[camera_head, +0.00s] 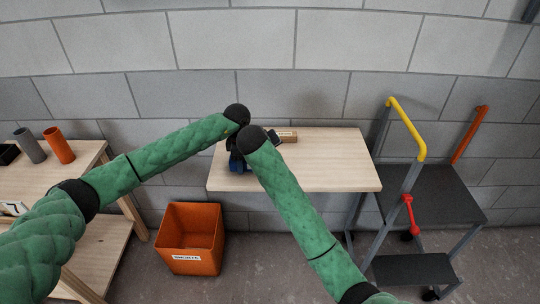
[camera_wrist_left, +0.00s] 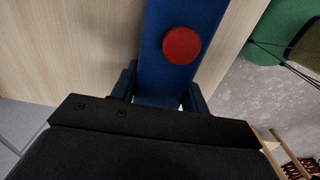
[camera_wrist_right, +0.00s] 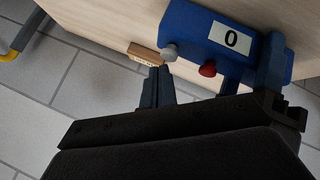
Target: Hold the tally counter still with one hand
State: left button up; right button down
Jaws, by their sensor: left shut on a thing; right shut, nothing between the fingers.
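The tally counter is a blue box (camera_head: 238,166) near the left end of the small wooden table. The right wrist view shows it (camera_wrist_right: 192,28) with a white window reading 0, a grey knob (camera_wrist_right: 168,52) and a red button (camera_wrist_right: 208,69). The red button also shows in the left wrist view (camera_wrist_left: 181,45). My left gripper (camera_wrist_left: 160,88) is shut on the counter, one finger on each side. My right gripper (camera_wrist_right: 157,72) is shut and empty, its tips close to the grey knob; I cannot tell if they touch. In the head view my arms hide much of the counter.
A wooden block with a label (camera_head: 288,136) lies on the table (camera_head: 335,165), whose right half is clear. An orange bin (camera_head: 190,240) stands on the floor. A step stool (camera_head: 430,195) is at right. A left bench (camera_head: 85,165) holds grey and orange cups.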

dwell(0.7)
jog(key=shift+f, duration=0.65)
dwell(0.6)
jog(key=shift+r, duration=0.7)
jog(key=shift+r, duration=0.1)
notch_tip(320, 180, up, 5)
jog(key=shift+f, duration=0.1)
dwell(0.6)
dwell(2.8)
